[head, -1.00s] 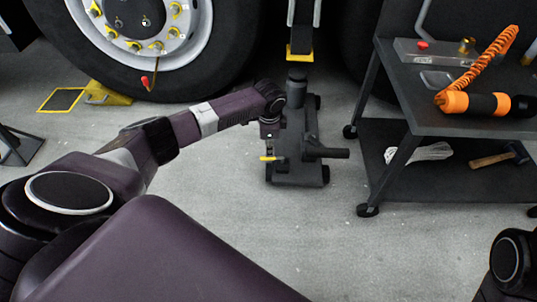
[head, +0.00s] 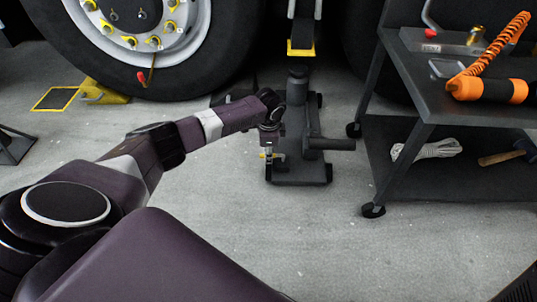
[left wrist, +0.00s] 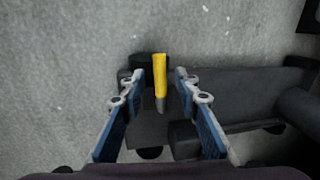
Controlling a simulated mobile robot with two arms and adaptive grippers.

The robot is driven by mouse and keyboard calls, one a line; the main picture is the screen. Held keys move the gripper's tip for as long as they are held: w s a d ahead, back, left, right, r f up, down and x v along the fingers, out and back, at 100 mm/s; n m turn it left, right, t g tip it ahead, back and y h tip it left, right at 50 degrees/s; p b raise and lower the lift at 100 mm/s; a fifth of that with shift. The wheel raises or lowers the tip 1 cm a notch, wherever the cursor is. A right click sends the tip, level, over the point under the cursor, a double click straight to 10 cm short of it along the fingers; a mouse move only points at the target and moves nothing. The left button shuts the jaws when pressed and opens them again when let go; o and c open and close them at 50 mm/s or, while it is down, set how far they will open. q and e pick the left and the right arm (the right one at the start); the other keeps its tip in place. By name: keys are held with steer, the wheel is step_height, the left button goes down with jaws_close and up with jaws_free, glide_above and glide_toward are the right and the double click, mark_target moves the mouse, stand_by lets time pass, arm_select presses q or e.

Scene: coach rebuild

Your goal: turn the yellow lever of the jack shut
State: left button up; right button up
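The dark jack (head: 300,174) stands on the floor under the vehicle, its post below a yellow-edged pad (head: 301,48). Its short yellow lever (left wrist: 160,72) shows in the left wrist view, sticking out at the jack's edge. My left gripper (left wrist: 158,82) is open, its blue fingers on either side of the lever with gaps on both sides. In the head view, my left gripper (head: 268,155) is over the jack's left side and partly covers the lever. My right gripper is not in view; only a piece of my right arm shows at the lower right corner.
A dark cart (head: 424,112) with a white rope (head: 426,150) and a hammer (head: 507,157) on its lower shelf stands right of the jack. A large wheel (head: 232,62) and yellow chock (head: 102,92) are at back left. The floor in front is clear.

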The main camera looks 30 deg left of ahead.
arm_select(q)
jaws_close()
stand_by(0.3)
